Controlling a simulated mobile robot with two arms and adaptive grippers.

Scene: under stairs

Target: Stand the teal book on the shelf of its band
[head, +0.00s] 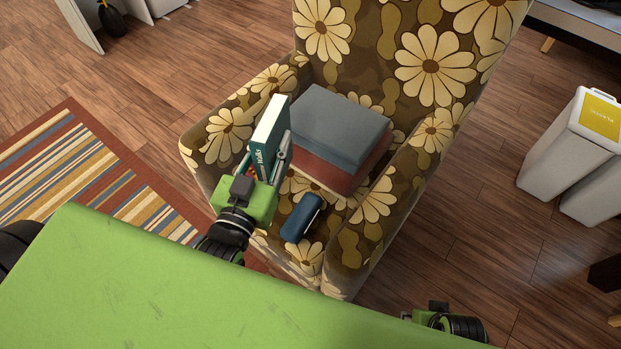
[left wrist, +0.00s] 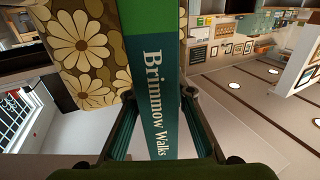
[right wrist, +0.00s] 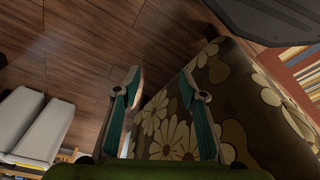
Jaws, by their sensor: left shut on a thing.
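My left gripper (head: 266,172) is shut on the teal book (head: 270,126), holding it upright above the seat of a flowered armchair. In the left wrist view the book's spine (left wrist: 158,100) reads "Brimmow Walks", with a green band (left wrist: 151,40) above the teal part. The fingers (left wrist: 157,100) press on both sides of it. My right gripper (right wrist: 160,82) is open and empty in the right wrist view, beside the armchair's flowered fabric. In the head view only part of the right arm shows at the bottom edge. I cannot make out the book's shelf.
The armchair (head: 335,30) holds a stack of grey and red cushions or folded cloths (head: 340,127) and a dark blue case (head: 302,218). A striped rug (head: 90,180) lies left. Pale bins (head: 570,140), one with a yellow label, stand right. Wood floor is free between.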

